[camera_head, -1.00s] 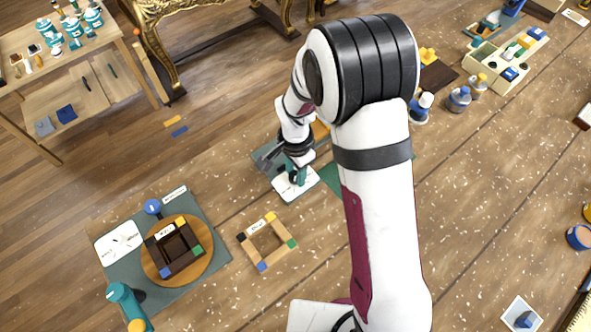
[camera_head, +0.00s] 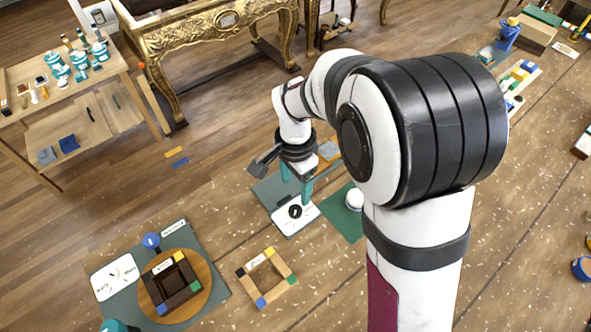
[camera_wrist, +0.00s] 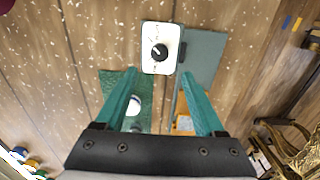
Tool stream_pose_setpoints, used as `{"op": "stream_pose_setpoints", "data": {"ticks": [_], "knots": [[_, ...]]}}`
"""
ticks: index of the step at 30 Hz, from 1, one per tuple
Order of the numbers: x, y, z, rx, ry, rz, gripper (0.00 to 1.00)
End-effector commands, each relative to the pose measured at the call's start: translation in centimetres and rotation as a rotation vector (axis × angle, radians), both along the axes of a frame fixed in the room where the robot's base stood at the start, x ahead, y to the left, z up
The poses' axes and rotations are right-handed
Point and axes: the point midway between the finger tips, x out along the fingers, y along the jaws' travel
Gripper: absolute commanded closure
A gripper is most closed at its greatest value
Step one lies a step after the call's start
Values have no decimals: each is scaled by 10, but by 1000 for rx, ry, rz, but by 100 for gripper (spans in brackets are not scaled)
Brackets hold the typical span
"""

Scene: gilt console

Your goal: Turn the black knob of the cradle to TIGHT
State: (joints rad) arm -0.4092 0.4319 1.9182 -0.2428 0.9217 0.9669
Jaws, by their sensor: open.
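The black knob (camera_wrist: 159,52) sits on a white dial plate (camera_wrist: 152,67) in the wrist view, with a light pointer mark on it; I cannot read the labels. The knob also shows in the head view (camera_head: 295,211) on its white plate at the front of the grey cradle base (camera_head: 270,192). My gripper (camera_head: 296,190) is open above the cradle, its teal fingers pointing down. In the wrist view the open fingers (camera_wrist: 158,82) are spread apart, and the knob lies beyond their tips, untouched. The upper cradle is partly hidden by my wrist.
A green mat (camera_head: 345,222) with a round white thing lies right of the cradle. A square wooden frame (camera_head: 268,277) and a round wooden turntable (camera_head: 205,295) on a dark mat lie at the front left. A gilt console (camera_head: 190,50) stands behind.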

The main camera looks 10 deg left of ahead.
Motion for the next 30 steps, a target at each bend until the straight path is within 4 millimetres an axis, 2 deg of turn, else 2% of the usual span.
{"op": "stream_pose_setpoints", "data": {"ticks": [3, 6, 9, 23, 26, 29, 30], "knots": [[1, 0, 32, 1, -4, 0, 29], [1, 0, 49, 1, -2, 0, 29], [0, 0, 58, 0, 0, 1, 29], [-1, -1, 61, -1, 1, 1, 29], [-19, -24, 78, 15, 5, 24, 29], [-75, -70, 104, 53, 13, 100, 29], [-101, -84, 109, 72, 14, 136, 29]]}}
